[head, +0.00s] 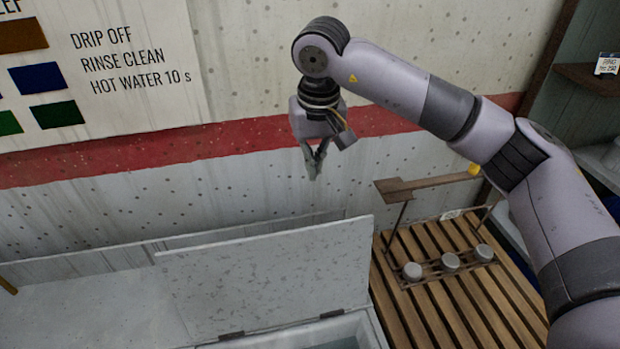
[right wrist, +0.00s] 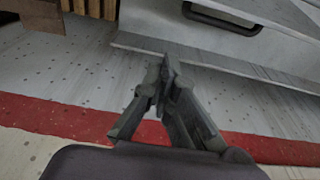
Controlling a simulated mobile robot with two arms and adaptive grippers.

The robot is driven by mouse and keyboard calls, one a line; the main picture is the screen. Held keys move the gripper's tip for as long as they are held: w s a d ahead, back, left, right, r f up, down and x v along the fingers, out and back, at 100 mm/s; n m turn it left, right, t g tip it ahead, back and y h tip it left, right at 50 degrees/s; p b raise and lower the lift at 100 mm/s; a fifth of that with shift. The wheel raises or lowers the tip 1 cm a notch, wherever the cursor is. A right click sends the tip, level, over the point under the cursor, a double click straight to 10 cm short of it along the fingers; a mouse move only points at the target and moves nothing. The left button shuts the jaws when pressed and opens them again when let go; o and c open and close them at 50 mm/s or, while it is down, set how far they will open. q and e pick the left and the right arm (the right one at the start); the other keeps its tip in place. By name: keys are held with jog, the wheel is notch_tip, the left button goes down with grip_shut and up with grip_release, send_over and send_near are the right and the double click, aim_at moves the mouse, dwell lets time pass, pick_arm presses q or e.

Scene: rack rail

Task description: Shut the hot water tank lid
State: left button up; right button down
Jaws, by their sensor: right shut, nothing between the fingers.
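The hot water tank lid (head: 270,275) is a pale grey panel. It stands open, raised on dark hinges along its lower edge, with its inner face toward the head camera. The tank (head: 372,328) shows at the bottom edge, with water partly visible inside. My right gripper (head: 313,172) hangs pointing down above and behind the lid's top edge, near the wall, apart from the lid. Its fingers are shut and empty. In the right wrist view the fingertips (right wrist: 165,70) meet near a pale panel with a black handle (right wrist: 222,18), which seems to be the lid's outer face.
A slatted wooden rack (head: 440,300) with several grey-topped pieces in a holder (head: 450,262) stands right of the tank. A wall with a red stripe (head: 190,148) and a sign (head: 130,60) rises behind. Shelves (head: 590,78) are at far right.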

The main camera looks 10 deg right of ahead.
pick_arm(q)
notch_tip(320, 180, up, 7)
jog(key=p, duration=0.6)
jog(key=shift+s+p, duration=0.3)
jog(key=shift+p, duration=0.05)
pick_arm(e)
jog(key=s+f, duration=0.3)
jog(key=f, duration=0.5)
jog(key=shift+f, duration=0.35)
pick_arm(q)
jog(key=shift+f, duration=0.1)
